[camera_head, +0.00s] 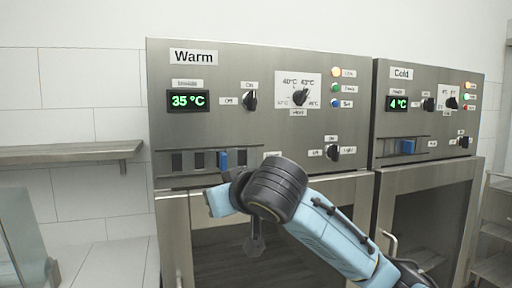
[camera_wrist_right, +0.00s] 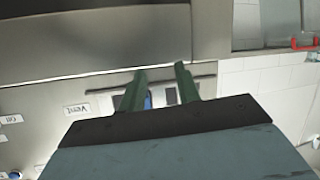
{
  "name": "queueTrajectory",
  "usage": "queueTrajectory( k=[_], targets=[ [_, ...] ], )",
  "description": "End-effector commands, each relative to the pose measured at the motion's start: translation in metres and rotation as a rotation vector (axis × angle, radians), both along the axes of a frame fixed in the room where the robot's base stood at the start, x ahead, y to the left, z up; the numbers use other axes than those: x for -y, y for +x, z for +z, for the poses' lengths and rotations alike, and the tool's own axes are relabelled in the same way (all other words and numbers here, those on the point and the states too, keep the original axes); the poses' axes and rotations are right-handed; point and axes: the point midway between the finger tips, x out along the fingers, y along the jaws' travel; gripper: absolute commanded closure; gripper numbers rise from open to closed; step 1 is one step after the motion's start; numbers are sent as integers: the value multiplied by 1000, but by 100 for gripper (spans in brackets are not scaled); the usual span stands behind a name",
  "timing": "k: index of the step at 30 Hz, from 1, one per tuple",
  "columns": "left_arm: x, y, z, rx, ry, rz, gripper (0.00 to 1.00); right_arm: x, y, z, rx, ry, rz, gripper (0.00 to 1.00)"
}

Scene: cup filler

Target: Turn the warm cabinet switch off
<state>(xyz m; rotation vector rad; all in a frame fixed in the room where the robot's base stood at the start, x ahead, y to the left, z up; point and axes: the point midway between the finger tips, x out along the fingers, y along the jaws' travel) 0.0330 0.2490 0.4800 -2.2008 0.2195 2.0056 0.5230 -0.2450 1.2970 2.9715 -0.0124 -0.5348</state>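The warm cabinet (camera_head: 215,135) has a steel panel labelled Warm. Its black switch knob (camera_head: 250,101) stands upright towards the On label, with the Off label to its left. The display (camera_head: 188,100) beside it reads 35 °C. My right gripper (camera_wrist_right: 161,70) is open and empty, with its two green fingers apart in front of the vent slider strip. In the head view my right arm comes in from the lower right, and its wrist hides the fingers. The gripper is below the switch knob, apart from it. My left gripper is not in view.
The vent slider's blue tab (camera_head: 223,160) is just above my right gripper. A temperature knob (camera_head: 299,97), a light knob (camera_head: 334,153) and indicator lamps sit further right. The cold cabinet (camera_head: 420,75) adjoins on the right. A wall shelf (camera_head: 70,153) is at left.

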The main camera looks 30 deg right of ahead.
Motion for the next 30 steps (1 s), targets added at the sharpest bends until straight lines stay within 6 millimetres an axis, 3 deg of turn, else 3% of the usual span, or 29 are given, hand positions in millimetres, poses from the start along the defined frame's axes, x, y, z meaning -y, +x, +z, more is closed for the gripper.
queueTrajectory(
  k=[1, 6, 12, 16, 20, 23, 30],
  targets=[
    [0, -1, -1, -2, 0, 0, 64, 8, -7, 35, 59, -3, -24, 67],
    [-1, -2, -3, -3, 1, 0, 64, 31, -41, 121, 200, 16, -107, 67],
    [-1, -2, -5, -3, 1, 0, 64, 54, -84, 183, 320, 57, -189, 67],
    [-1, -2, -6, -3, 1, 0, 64, 61, -99, 201, 356, 74, -218, 67],
    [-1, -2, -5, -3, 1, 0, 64, 65, -100, 206, 366, 80, -227, 67],
    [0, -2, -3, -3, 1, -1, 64, 68, -89, 207, 365, 82, -228, 67],
    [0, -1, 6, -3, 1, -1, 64, 80, -41, 207, 364, 82, -229, 67]
  ],
)
